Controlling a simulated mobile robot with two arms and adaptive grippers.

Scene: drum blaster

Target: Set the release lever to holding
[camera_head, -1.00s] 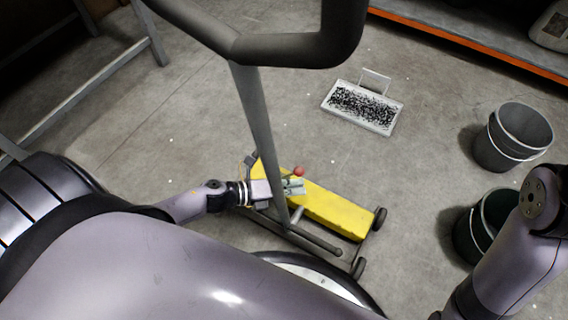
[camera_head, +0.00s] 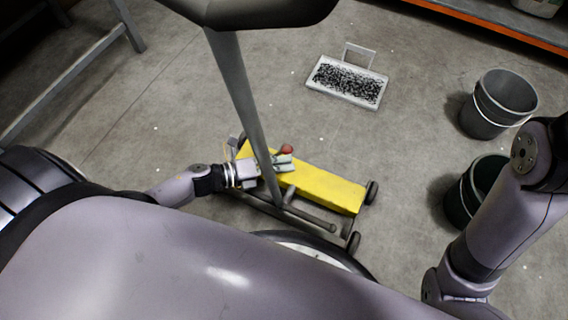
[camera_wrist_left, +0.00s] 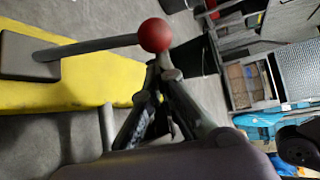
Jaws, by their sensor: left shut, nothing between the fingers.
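The release lever is a grey rod (camera_wrist_left: 95,46) with a red ball knob (camera_wrist_left: 155,35) on its end. It rises from a dark block (camera_wrist_left: 30,57) on the yellow wheeled blaster body (camera_head: 325,190). The red knob also shows in the head view (camera_head: 286,149). My left gripper (camera_head: 287,163) is at the near side of the knob, behind the grey upright tube, which partly hides it. In the left wrist view its fingertips (camera_wrist_left: 158,70) are together and empty, just below the knob; I cannot tell if they touch it. My right gripper is not in view.
The blaster's grey upright tube (camera_head: 245,105) stands close to my left gripper. A white tray of dark grit (camera_head: 318,82) lies on the floor beyond. A grey bucket (camera_head: 505,92) and a dark bucket (camera_head: 462,200) stand at the right. The floor between is clear.

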